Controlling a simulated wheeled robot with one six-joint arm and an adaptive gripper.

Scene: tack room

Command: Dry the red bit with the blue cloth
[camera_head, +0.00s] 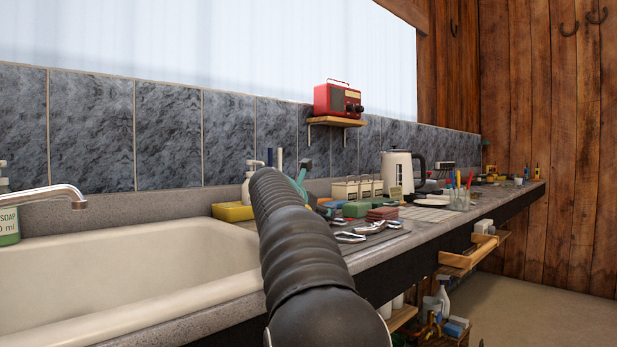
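Shiny metal pieces (372,228), which look like bits, lie on a dark mat on the counter right of the sink. I cannot tell a red bit among them. A small blue item (335,204) lies behind them, perhaps the blue cloth, but it is too small to be sure. Folded green cloth (356,209) and a reddish-brown folded stack (382,214) are beside it. My black ribbed arm rises from the bottom middle and covers part of the counter. My gripper does not show, so what it holds is hidden.
The cream sink (110,270) with a metal tap (45,196) fills the left. A yellow sponge (232,211) and white pump bottle (250,185) stand behind the sink. A white kettle (398,172) and glass jar (459,198) stand farther right. The floor at right is clear.

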